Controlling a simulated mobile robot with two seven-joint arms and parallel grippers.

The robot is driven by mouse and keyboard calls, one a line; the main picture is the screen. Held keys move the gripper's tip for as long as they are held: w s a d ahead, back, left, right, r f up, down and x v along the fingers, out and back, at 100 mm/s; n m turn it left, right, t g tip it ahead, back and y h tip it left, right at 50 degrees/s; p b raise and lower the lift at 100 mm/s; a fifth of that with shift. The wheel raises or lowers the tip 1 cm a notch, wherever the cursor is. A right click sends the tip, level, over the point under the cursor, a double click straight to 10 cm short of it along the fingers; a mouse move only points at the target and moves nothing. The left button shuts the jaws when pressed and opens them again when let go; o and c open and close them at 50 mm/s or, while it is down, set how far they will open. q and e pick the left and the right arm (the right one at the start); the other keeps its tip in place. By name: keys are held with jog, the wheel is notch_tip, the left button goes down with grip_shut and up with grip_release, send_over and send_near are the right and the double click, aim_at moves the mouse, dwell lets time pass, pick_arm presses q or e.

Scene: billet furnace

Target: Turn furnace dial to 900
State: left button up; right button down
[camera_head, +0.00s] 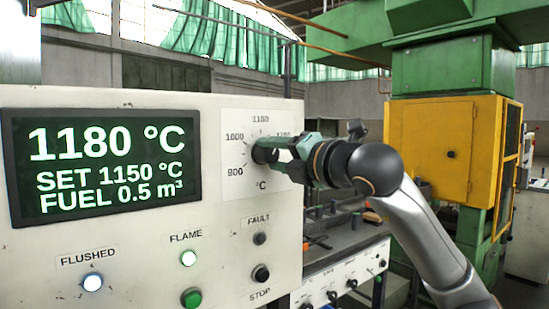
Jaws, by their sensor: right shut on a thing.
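The furnace dial (262,152) is a dark knob on a white scale plate (238,188) with marks 900, 1000 and 1100, and one partly hidden mark at the right. My right gripper (272,150) comes in from the right and is shut on the dial. The gripper hides much of the knob, so I cannot tell where its pointer stands. The display (105,160) reads 1180 °C, SET 1150 °C and FUEL 0.5 m³. My left gripper is not in view.
The panel (230,250) also has a lit FLUSHED lamp (92,282), a lit FLAME lamp (188,258), a dark FAULT lamp (259,238), a black STOP button (260,273) and a green button (191,298). A yellow and green machine (430,145) stands behind my right arm.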

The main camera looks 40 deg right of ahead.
jog(key=n, duration=0.3)
jog(key=shift+n, duration=0.3)
jog(key=n, duration=0.3)
jog(key=shift+n, duration=0.4)
jog(key=n, duration=0.3)
jog(key=shift+n, duration=0.3)
jog(key=n, duration=0.3)
jog(key=shift+n+p, duration=0.3)
jog(key=n, duration=0.3)
jog(key=shift+n, duration=0.3)
jog(key=n+p, duration=0.1)
jog(key=n, duration=0.2)
jog(key=shift+n, duration=0.3)
jog(key=n, duration=0.4)
jog(key=shift+p, duration=0.4)
jog(key=shift+n, duration=1.8)
jog(key=shift+p, duration=0.3)
